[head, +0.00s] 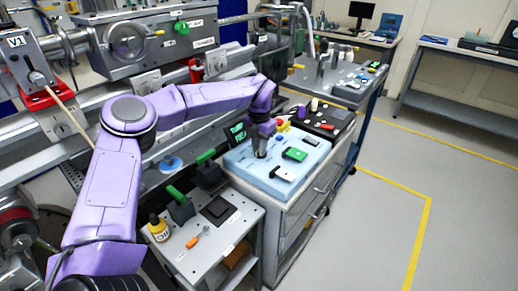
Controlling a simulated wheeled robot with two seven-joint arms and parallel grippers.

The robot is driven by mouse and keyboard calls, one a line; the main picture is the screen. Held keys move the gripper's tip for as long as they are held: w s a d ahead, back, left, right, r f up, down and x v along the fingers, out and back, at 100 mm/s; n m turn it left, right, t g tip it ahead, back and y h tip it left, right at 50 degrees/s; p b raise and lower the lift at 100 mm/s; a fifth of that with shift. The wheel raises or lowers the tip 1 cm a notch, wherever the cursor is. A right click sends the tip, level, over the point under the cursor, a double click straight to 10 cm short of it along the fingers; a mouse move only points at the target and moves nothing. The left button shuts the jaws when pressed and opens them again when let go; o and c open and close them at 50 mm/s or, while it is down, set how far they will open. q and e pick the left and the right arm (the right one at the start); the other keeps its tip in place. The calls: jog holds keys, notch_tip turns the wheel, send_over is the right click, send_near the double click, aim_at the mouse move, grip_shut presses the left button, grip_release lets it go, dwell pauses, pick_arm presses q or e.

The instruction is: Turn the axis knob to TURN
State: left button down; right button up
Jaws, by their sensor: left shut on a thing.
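My left arm comes in from the left, and its left gripper (260,153) points down at the light blue control panel (246,166) on the grey cabinet. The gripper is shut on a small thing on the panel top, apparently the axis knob. The fingers hide it, so its pointer and setting cannot be read. A small dark display (238,133) with green text stands at the panel's back left; its first line seems to read TURN. A green rocker-like part (295,154) and a black-and-white part (283,173) sit to the right of the gripper. My right gripper is not in view.
A lower white cart (216,240) at front holds a yellow bottle (158,228), an orange-handled tool (198,237) and green-handled black parts (180,206). A black case (327,119) lies behind the panel. Beamline equipment (150,40) fills the left. Floor (370,230) at right is clear.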

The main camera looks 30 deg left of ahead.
pick_arm(q)
jog(key=shift+w+r+n, duration=0.1)
jog(key=shift+n, duration=0.5)
jog(key=shift+r+n, duration=0.1)
jog(key=shift+n, duration=0.2)
jog(key=c, duration=1.1)
grip_release()
jog(key=shift+b, duration=0.3)
notch_tip(320, 180, up, 10)
jog(key=shift+r, duration=0.2)
